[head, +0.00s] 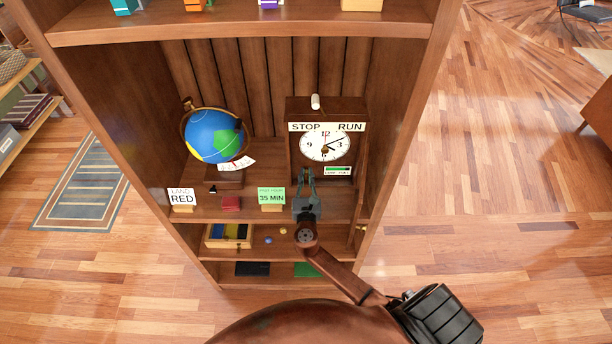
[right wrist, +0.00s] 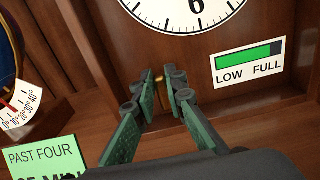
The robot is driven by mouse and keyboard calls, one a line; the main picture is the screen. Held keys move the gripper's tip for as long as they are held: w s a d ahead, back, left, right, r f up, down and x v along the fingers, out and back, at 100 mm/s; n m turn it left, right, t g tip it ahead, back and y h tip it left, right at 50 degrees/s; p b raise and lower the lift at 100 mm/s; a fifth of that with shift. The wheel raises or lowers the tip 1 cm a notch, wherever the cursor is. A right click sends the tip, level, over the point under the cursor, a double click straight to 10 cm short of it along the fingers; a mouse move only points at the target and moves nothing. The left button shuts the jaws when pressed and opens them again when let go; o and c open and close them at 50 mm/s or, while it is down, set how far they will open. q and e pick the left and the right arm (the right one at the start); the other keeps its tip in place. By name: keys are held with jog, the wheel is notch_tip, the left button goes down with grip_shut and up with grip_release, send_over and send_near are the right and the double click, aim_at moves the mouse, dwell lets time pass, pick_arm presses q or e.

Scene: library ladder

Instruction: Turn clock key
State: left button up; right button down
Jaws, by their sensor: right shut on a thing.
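The wooden clock (head: 326,112) stands on the shelf with a white dial (head: 325,145) and a STOP/RUN sign (head: 327,127). Its dark hands point to the right side of the dial. My right gripper (head: 306,176) is at the clock's lower front, left of the LOW/FULL gauge (head: 338,171). In the right wrist view, the gripper (right wrist: 168,82) is shut on the brass clock key (right wrist: 159,90), just below the dial. The fingers hide most of the key. The gauge (right wrist: 248,63) shows a green bar filling most of its length. My left gripper is out of view.
A globe (head: 214,136) stands left of the clock. A white knob (head: 315,101) sits above the sign. An open clock door (head: 362,178) stands at right.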

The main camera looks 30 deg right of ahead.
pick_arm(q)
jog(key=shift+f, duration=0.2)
pick_arm(e)
jog(key=shift+m, duration=0.3)
jog(key=m+b, duration=0.1)
jog(key=m, duration=0.1)
jog(key=m+b, duration=0.1)
jog(key=m, duration=0.1)
jog(key=m+b, duration=0.2)
jog(key=shift+s+d+f, duration=0.25)
jog(key=shift+d+f, duration=0.1)
jog(key=shift+d, duration=0.05)
jog(key=m+b, duration=0.2)
jog(key=m, duration=0.1)
jog(key=m+b, duration=0.1)
jog(key=m, duration=0.1)
jog(key=shift+s+d+f, duration=0.15)
jog(key=shift+d+f, duration=0.1)
pick_arm(q)
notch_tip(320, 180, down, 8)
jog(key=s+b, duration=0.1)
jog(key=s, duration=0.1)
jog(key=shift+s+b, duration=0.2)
jog(key=shift+b, duration=0.1)
pick_arm(e)
jog(key=shift+m, duration=0.9)
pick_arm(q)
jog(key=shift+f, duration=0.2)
